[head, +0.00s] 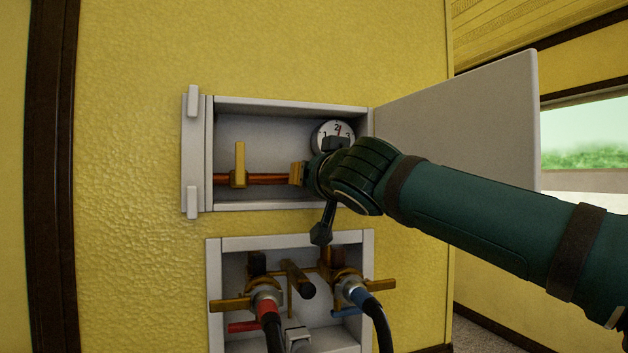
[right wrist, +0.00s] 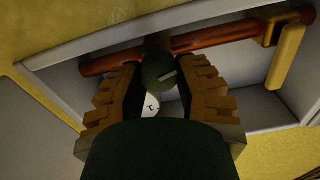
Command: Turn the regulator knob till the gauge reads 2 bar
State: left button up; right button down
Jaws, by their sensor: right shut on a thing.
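The regulator knob (right wrist: 158,72) is a dark round cap with a pale mark, on the copper pipe in the open upper wall box. My right gripper (right wrist: 157,80) is shut around it, one brown ribbed finger on each side. In the head view the right gripper (head: 300,172) and arm hide the knob. The white round gauge (head: 328,130) sits above and behind the gripper, its lower part covered. Figures 1, 2 and 3 show, with the thin needle close to the 2; its exact reading is too small to tell. My left gripper is not in view.
A yellow lever (head: 240,163) stands upright on the copper pipe (head: 265,179). The box door (head: 460,120) hangs open at the right, behind my arm.

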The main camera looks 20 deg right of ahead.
jog(key=n, duration=0.5)
jog(key=shift+a+b, duration=0.1)
jog(key=shift+b, duration=0.25)
jog(key=shift+n, duration=0.3)
jog(key=c, duration=0.6)
grip_release()
jog(key=shift+s, duration=0.1)
jog(key=s, duration=1.1)
jog(key=shift+s+d, duration=0.2)
jog(key=shift+s, duration=0.2)
